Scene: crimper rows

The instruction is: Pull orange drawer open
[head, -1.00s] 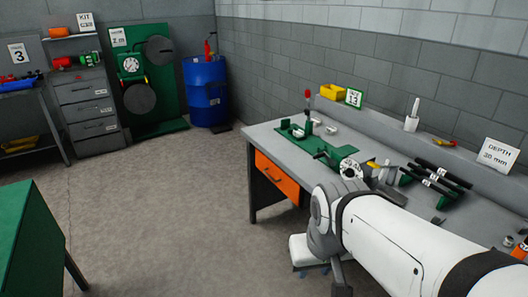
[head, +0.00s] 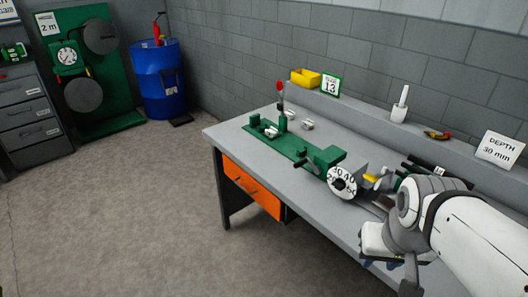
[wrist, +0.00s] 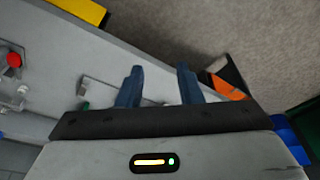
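The orange drawer (head: 250,188) is under the left part of the grey workbench (head: 320,185), and its front looks flush with the bench. A dark bar handle (head: 243,184) runs across its front. My gripper (head: 368,262) is at the bench's front side, well right of the drawer and apart from it; its fingers are small in the head view. In the wrist view my gripper (wrist: 160,85) has two blue fingers spread apart with nothing between them. An orange patch beside a black edge (wrist: 226,88) shows there right of the fingers; I cannot tell whether it is the drawer.
A green bench device with a numbered dial (head: 341,182) stands on the bench. A yellow bin (head: 305,78) and a "DEPTH 30 mm" sign (head: 499,149) are on the back ledge. A blue barrel (head: 158,80) stands at the back left. The floor before the drawer is clear.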

